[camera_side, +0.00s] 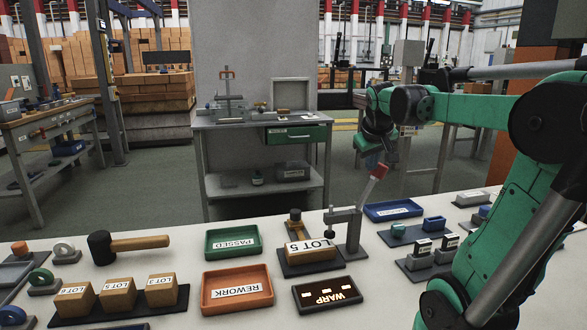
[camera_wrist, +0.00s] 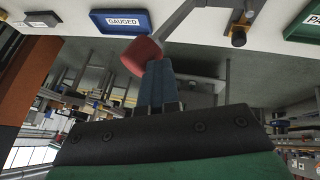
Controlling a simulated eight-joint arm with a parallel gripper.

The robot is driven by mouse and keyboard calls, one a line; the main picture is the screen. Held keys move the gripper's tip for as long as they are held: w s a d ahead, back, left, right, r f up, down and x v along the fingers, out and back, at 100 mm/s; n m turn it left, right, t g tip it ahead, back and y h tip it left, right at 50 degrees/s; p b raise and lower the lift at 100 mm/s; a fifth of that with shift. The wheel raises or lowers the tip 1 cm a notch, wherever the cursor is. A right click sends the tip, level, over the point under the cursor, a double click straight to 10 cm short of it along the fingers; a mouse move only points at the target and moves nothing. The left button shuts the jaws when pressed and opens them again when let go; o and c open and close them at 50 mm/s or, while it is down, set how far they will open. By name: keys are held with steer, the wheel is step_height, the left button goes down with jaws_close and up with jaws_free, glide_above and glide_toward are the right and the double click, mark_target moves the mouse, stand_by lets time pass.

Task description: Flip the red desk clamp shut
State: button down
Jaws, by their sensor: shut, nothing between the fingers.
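The desk clamp (camera_side: 351,228) is a grey metal post with a side arm, standing beside the block marked LOT 5 (camera_side: 311,247). Its grey lever is raised and leans up to the right, ending in a red grip (camera_side: 376,170). In the wrist view the red grip (camera_wrist: 141,55) sits at the tips of my shut fingers, with the grey lever running up to the right. My gripper (camera_wrist: 158,66) is shut and empty, beside the red grip. I cannot tell whether the fingertips touch it. In the side view my gripper comes in just above the red grip, and its fingertips are hard to make out.
A blue tray (camera_side: 393,210) lies right of the clamp. A mallet (camera_side: 128,245) and LOT blocks (camera_side: 117,293) are farther left.

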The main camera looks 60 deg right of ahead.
steer(key=s+d, duration=0.1)
steer(key=s+d+f, duration=0.1)
steer(key=shift+s+d, duration=0.35)
steer(key=shift+d, duration=0.05)
steer(key=shift+s+d+f, duration=1.1)
steer(key=shift+f, duration=0.05)
steer(key=shift+s+d, duration=0.1)
steer(key=shift+s, duration=0.05)
steer(key=v, duration=0.6)
steer(key=shift+f, duration=0.1)
